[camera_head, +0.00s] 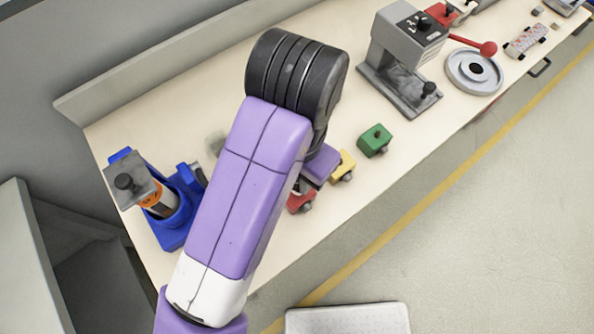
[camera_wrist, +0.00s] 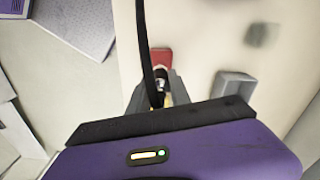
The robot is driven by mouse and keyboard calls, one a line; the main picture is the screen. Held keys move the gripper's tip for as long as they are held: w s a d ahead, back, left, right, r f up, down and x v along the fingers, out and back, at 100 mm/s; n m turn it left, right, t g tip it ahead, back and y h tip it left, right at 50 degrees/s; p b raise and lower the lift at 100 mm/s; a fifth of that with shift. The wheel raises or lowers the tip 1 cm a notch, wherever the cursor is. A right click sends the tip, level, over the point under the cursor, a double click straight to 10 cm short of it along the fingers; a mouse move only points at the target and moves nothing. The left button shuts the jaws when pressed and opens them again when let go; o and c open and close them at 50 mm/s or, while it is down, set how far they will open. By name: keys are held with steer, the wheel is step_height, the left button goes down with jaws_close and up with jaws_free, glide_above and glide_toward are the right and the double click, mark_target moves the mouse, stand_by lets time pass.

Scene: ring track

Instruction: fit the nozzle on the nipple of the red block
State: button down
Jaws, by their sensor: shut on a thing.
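The red block (camera_wrist: 162,56) is just beyond my fingertips in the wrist view. In the head view the red block (camera_head: 301,203) shows partly, below my gripper's purple body (camera_head: 320,164). My gripper (camera_wrist: 160,88) is shut on a small dark thing between its grey fingers, seemingly the nozzle (camera_wrist: 160,77). A black hose or cable (camera_wrist: 147,50) runs down to it across the wrist view. The nipple is not clearly seen, and I cannot tell whether nozzle and block touch. My fingers are hidden in the head view.
A yellow block (camera_head: 344,166) and a green block (camera_head: 376,140) stand right of my gripper. A blue stand (camera_head: 172,225) is at the left; a grey press (camera_head: 400,60) is at the upper right. The table (camera_head: 440,135) is bare near its front edge.

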steer(key=c, duration=1.1)
jaws_free()
step_height(320, 180, up, 8)
steer(key=shift+f+p, duration=0.1)
steer(key=shift+p, duration=0.35)
